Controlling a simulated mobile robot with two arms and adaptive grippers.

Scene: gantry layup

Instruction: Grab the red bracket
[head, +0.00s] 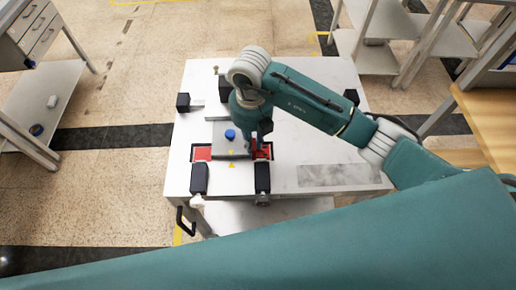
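Red shows at two places on the white table (335,150): a flat red patch (202,153) left of a grey plate, and a red piece (262,152) right of the plate. The right-hand red piece looks like the red bracket, but it is small and partly covered by my arm. My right gripper (257,141) points down at this piece, at or just above it. The wrist hides most of its fingers, so its opening and any contact do not show. My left gripper is out of view.
The grey plate (231,142) carries a blue knob (230,134). Black blocks (199,178) stand around it, two at the table's front. The table's right part is mostly clear. A drawer cabinet (38,30) stands at left, shelving (378,55) at back right, a wooden bench (490,120) at right.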

